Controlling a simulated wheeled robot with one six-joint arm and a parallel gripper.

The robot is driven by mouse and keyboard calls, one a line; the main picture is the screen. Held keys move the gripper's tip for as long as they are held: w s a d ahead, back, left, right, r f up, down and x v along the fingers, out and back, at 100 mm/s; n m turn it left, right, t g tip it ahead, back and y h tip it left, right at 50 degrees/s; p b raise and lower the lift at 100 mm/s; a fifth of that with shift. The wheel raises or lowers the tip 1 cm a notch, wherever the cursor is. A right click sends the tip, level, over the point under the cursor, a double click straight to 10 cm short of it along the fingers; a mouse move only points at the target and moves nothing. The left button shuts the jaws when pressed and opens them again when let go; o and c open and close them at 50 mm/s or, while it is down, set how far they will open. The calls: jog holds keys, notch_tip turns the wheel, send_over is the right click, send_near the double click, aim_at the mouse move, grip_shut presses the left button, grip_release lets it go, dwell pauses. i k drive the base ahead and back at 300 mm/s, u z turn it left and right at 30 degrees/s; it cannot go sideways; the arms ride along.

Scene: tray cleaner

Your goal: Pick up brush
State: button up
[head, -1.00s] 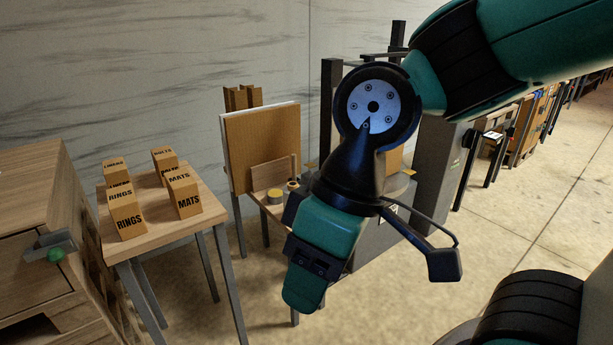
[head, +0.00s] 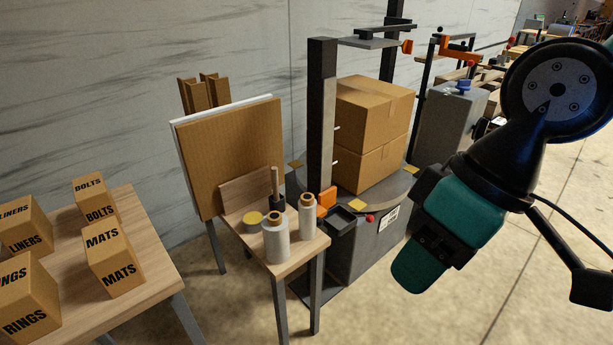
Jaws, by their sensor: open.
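An upright wooden handle (head: 275,181) rises from a dark block on the small wooden table (head: 290,262). It looks like the brush, with its lower end partly hidden behind white rolls. My gripper (head: 418,268) is teal and black and hangs at the right, pointing down and left. It is open, apart from the brush and well to its right, with nothing seen in it.
Cardboard boxes (head: 366,118) sit on a round turntable behind. Several labelled boxes (head: 113,258) stand on another table at left.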

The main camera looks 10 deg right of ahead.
aim_at(274, 170)
jog(key=u, duration=0.15)
jog(key=i, duration=0.7)
jog(key=u, duration=0.7)
jog(key=i, duration=0.35)
jog(key=u, duration=0.4)
